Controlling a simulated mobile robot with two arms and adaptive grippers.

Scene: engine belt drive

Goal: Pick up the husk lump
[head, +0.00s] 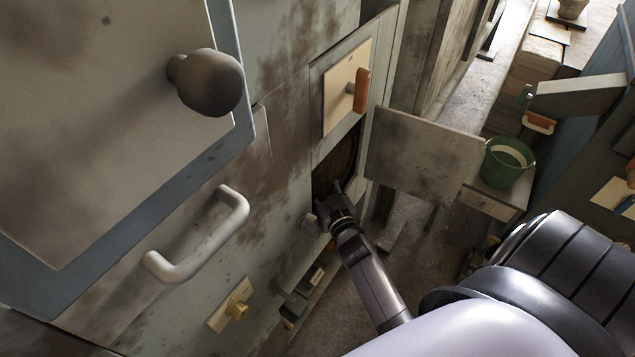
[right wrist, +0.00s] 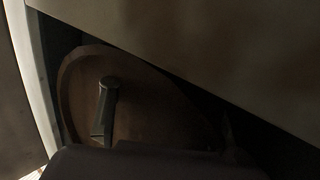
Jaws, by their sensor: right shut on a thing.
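My right arm reaches from the lower right of the head view to an open hatch in the machine's panel. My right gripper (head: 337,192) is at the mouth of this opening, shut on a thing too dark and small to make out. I cannot pick out the husk lump for certain in either view. A brown round wheel-like part (head: 340,158) shows inside the opening. In the right wrist view a brown rounded disc (right wrist: 150,115) fills the dark space, with a short grey bar (right wrist: 106,105) in front of it. My left gripper is not in view.
The hatch's flat door (head: 420,150) stands open to the right of my gripper. A round knob (head: 208,82), a pale handle (head: 200,238) and an orange handle (head: 361,90) stick out of the panels. A green bucket (head: 506,163) stands at the right.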

